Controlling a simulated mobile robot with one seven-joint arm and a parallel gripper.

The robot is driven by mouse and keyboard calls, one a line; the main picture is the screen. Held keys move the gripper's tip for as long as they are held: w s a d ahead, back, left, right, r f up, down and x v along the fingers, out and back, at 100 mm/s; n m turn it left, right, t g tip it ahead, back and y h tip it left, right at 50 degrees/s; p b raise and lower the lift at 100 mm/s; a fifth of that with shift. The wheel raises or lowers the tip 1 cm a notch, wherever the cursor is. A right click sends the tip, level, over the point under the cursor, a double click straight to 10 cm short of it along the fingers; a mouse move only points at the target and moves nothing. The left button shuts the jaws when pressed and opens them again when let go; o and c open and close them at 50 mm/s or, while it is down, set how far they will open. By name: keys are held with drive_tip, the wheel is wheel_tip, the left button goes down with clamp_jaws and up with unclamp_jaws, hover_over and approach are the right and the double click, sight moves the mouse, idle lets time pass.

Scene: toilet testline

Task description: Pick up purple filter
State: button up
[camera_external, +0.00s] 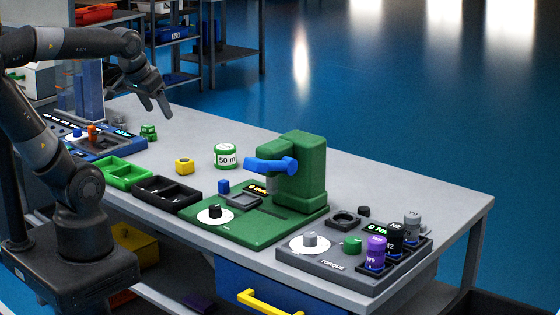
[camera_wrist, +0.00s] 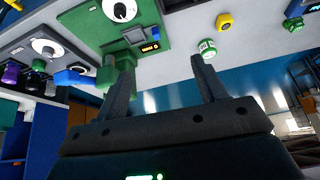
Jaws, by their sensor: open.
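The purple filter appears to be the purple cylinder (camera_external: 375,252) marked W9. It stands upright in the dark rack (camera_external: 408,262) at the right end of the bench, beside black and grey cylinders. It shows small at the left edge of the wrist view (camera_wrist: 10,75). My gripper (camera_external: 155,103) is open and empty, above the far left part of the bench, well away from the purple cylinder. In the wrist view my two fingers (camera_wrist: 161,62) are spread with nothing between them.
A green press (camera_external: 303,170) with a blue lever stands mid-bench, between my gripper and the rack. A grey torque panel (camera_external: 310,262) with a knob lies left of the rack. The bench's back strip is clear.

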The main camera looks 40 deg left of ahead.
drive_tip(key=w+d+r+m, duration=0.1)
drive_tip(key=w+d+m, duration=0.2)
drive_tip(key=w+d, duration=0.65)
drive_tip(key=m+g+h, duration=0.3)
drive_tip(key=m+h, duration=0.1)
drive_tip(key=m, duration=0.4)
approach(377, 239)
drive_tip(key=f, duration=0.1)
drive_tip(key=x, duration=0.5)
drive_tip(key=shift+w+d+f, duration=0.2)
drive_tip(key=shift+w+d, duration=0.05)
drive_tip(key=shift+d, duration=0.25)
drive_tip(key=shift+a+x, duration=0.1)
drive_tip(key=shift+x, duration=1.25)
drive_tip(key=shift+a+x, duration=0.15)
drive_tip(key=shift+x, duration=1.25)
drive_tip(key=shift+s+f, duration=0.1)
drive_tip(key=shift+s, duration=0.05)
drive_tip(key=shift+c, duration=0.4)
